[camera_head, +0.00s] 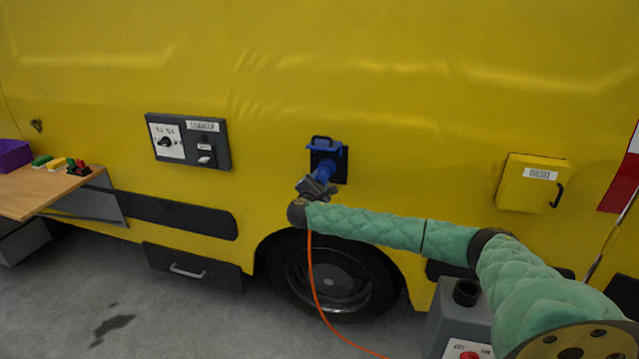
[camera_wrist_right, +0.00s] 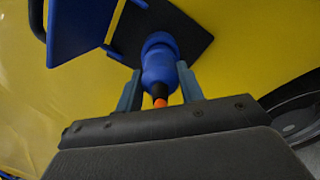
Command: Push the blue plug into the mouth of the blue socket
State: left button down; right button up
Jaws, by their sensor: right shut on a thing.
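The blue socket (camera_head: 323,145) sits on a dark square plate on the yellow vehicle side, with its blue lid lifted. In the right wrist view the open lid (camera_wrist_right: 82,25) is at top left, beside the dark back plate (camera_wrist_right: 185,25). The blue plug (camera_head: 325,171) is held by my right gripper (camera_head: 319,182), its front end at the socket. The wrist view shows the plug (camera_wrist_right: 159,68) between the two fingers (camera_wrist_right: 160,90). The socket's mouth is hidden behind the plug, so I cannot tell how deep it sits. My left gripper is out of view.
An orange cable (camera_head: 314,275) hangs from the plug past a wheel (camera_head: 330,285). A switch panel (camera_head: 188,141) is left of the socket, a yellow box (camera_head: 534,182) right. A wooden table (camera_head: 40,189) stands far left, a grey button box (camera_head: 463,325) at lower right.

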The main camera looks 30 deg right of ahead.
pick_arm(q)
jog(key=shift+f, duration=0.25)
pick_arm(e)
jog(key=shift+x, duration=0.9)
jog(key=o, duration=1.2)
jog(key=shift+c, duration=0.2)
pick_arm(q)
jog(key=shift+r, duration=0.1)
pick_arm(e)
jog(key=shift+p+v, duration=0.3)
jog(key=shift+v, duration=0.9)
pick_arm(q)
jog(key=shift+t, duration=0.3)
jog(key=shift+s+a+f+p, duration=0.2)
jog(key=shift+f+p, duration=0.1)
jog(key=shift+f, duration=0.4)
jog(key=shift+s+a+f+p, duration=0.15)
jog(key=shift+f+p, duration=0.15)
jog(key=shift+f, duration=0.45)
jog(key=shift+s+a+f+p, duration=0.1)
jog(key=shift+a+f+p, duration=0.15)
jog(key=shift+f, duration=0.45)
pick_arm(e)
jog(key=shift+v, duration=2.7)
